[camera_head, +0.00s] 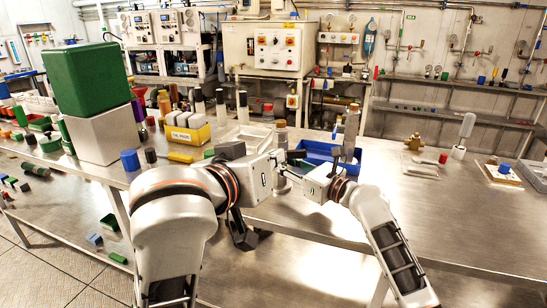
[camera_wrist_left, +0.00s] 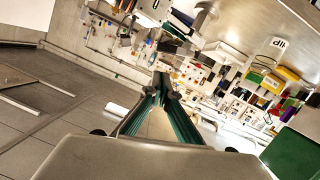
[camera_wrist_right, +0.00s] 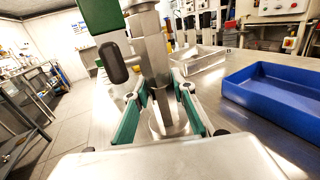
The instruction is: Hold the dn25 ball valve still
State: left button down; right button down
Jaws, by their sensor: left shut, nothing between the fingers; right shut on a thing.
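A steel upright piece, which I take to be the dn25 ball valve (camera_wrist_right: 153,55), stands between the fingers of my right gripper (camera_wrist_right: 162,87). It has a round base on the steel table, and a dark rounded part shows beside its upper body. The right gripper is shut on it, with a green-padded finger on either side. In the head view, my right wrist and arm partly cover this spot. My left gripper (camera_head: 243,238) hangs low by the table's front edge, apart from the valve. In the left wrist view its fingers (camera_wrist_left: 163,82) are together and empty.
A blue tray (camera_wrist_right: 280,98) lies close to the held piece. A big green cube (camera_head: 88,80) sits on a white block at the left. Bottles and a yellow box (camera_head: 187,132) stand behind.

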dwell(0.4)
jog(key=shift+r, duration=0.1)
pick_arm(q)
jog(key=w+d+r+m+g, duration=0.2)
jog(key=w+d+r+g, duration=0.1)
jog(key=w+d+g, duration=0.1)
jog(key=w+a+r+g+y, duration=0.1)
jog(key=w+a+r+g, duration=0.1)
jog(key=a+r, duration=0.3)
send_over(288, 155)
jog(key=s+d, duration=0.1)
jog(key=s, duration=0.1)
notch_tip(288, 155, down, 8)
jog(key=shift+d+f+n, duration=0.2)
jog(key=shift+f, duration=0.3)
jog(key=shift+d+f+n, duration=0.15)
jog(key=shift+f+n, duration=0.05)
jog(key=shift+f, duration=0.3)
